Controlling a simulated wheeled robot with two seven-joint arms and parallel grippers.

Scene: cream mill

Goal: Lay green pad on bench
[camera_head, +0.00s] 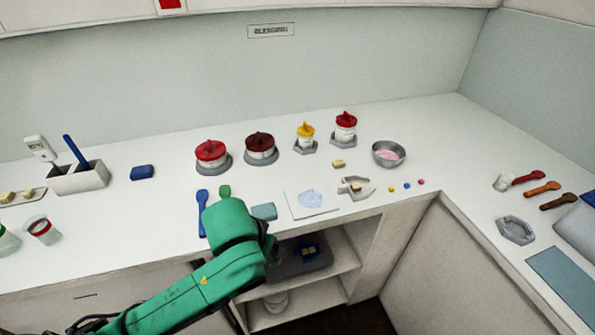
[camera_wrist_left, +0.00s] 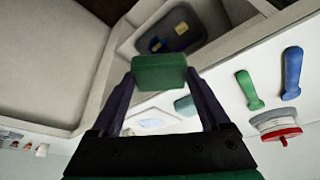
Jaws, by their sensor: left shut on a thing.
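The green pad (camera_wrist_left: 160,73) is a small block held between the two fingers of my left gripper (camera_wrist_left: 162,85) in the left wrist view. In the head view my left gripper (camera_head: 271,247) is low at the front edge of the white bench (camera_head: 130,225), and my green wrist hides most of it and the pad. Seen from the wrist, the pad appears apart from the bench top. My right gripper is not in view.
A teal pad (camera_head: 264,211) lies near the bench's front edge, beside a white sheet (camera_head: 312,204). Blue (camera_head: 202,198) and green (camera_head: 224,192) utensils lie to its left. A grey tray (camera_head: 318,262) sits on the shelf below. The bench's front left is fairly clear.

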